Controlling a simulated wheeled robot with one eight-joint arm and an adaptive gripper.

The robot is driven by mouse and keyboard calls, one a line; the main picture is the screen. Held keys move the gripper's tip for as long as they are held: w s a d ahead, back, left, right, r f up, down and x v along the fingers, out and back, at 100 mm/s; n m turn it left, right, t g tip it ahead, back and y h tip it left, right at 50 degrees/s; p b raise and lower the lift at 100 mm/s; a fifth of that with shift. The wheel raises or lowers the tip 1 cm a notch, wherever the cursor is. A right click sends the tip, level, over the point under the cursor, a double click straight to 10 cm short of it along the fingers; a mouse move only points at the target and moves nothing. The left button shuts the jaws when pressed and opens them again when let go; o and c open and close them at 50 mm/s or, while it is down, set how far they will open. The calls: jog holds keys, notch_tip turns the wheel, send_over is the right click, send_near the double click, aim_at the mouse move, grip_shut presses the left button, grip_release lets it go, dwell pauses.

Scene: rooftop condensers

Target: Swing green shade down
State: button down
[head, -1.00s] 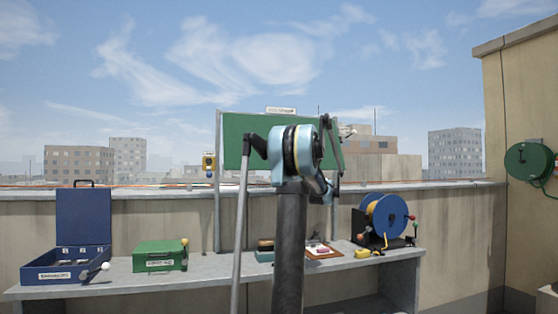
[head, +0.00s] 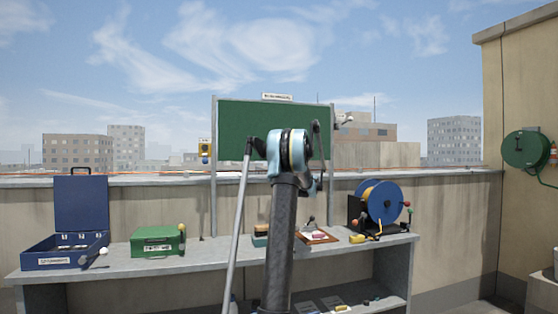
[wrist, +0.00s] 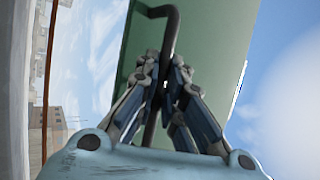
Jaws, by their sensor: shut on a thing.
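The green shade (head: 235,130) is a flat panel between two grey posts above the bench. It hangs roughly upright, with a small label on its top edge. My arm covers part of its lower middle and right. In the wrist view the shade (wrist: 215,60) fills the upper middle, and a dark bent handle (wrist: 160,12) runs down in front of it. My gripper (wrist: 163,78) is shut on the handle's straight part. In the head view my gripper cannot be made out behind my arm.
On the bench (head: 205,255) are an open blue case (head: 80,205), a green box (head: 157,241), a small tray (head: 318,237) and a blue reel (head: 382,203). A parapet wall (head: 440,205) runs behind. A green hose reel (head: 522,149) is on the right wall.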

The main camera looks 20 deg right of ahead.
jog(key=shift+w+r, duration=0.1)
jog(key=shift+w, duration=0.2)
jog(key=c, duration=2)
grip_release()
jog(key=shift+w, duration=0.15)
jog(key=shift+o, duration=0.2)
jog(key=shift+s+d+f, duration=0.1)
jog(key=shift+s+f, duration=0.2)
jog(key=v, duration=1.1)
jog(key=shift+f, duration=0.15)
